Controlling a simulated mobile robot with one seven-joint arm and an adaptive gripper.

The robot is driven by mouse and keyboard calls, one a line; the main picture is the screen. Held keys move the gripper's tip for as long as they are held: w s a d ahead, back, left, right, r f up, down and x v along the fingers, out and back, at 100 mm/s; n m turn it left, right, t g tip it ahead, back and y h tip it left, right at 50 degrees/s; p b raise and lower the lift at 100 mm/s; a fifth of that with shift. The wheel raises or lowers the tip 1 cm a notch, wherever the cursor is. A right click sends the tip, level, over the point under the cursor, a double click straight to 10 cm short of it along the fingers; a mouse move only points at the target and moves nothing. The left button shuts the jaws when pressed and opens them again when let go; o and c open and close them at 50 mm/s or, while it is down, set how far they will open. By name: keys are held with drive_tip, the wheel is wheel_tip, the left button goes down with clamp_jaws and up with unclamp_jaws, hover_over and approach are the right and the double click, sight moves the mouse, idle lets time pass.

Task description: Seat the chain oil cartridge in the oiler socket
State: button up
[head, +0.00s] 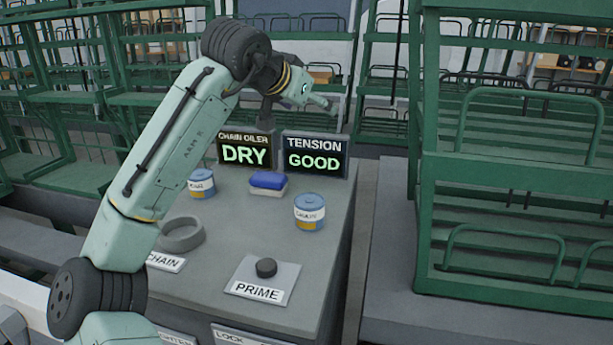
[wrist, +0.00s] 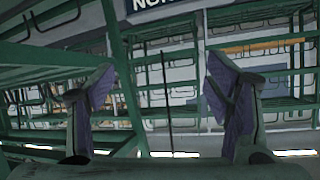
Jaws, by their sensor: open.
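A cartridge with a blue lid, white label and yellow band (head: 309,213) stands upright on the grey console, right of centre; its label seems to read CHAIN. A similar, smaller-looking cartridge (head: 201,184) stands farther back at left, its label too small to read surely. A grey round socket ring (head: 183,235) sits at left behind a plate marked CHAIN (head: 165,262); it looks empty, and my arm covers its left edge. My gripper (head: 320,103) is raised above the displays, away from both cartridges. In the wrist view its fingers (wrist: 160,95) are spread with nothing between them.
A CHAIN OILER display (head: 245,152) reads DRY, and a TENSION display (head: 314,155) reads GOOD. A blue-topped block (head: 268,182) lies between the cartridges. A PRIME plate with a dark knob (head: 266,267) is in front. Green racks (head: 425,150) stand behind and at right.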

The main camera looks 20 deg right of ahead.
wheel_tip(320, 180, down, 4)
drive_tip(key=s+d+g+y, duration=0.2)
drive_tip(key=g+y, duration=0.1)
drive_tip(key=n+g+y+p, duration=0.1)
drive_tip(key=g+y, duration=0.4)
drive_tip(key=y, duration=0.1)
hover_over(310, 200)
wheel_tip(310, 200, down, 2)
drive_tip(key=f, duration=0.5)
drive_tip(key=shift+w+a+f+b, duration=0.2)
drive_tip(key=shift+a+b, duration=0.05)
drive_tip(key=shift+b, duration=0.05)
drive_tip(key=shift+s+d+f+p, duration=0.1)
drive_tip(key=shift+d+f+p, duration=0.1)
drive_tip(key=shift+f, duration=1.15)
drive_tip(key=shift+s+d+f+p, duration=0.1)
drive_tip(key=shift+f+p, duration=0.1)
drive_tip(key=shift+f, duration=1.1)
drive_tip(key=shift+c, duration=0.2)
drive_tip(key=c, duration=1.3)
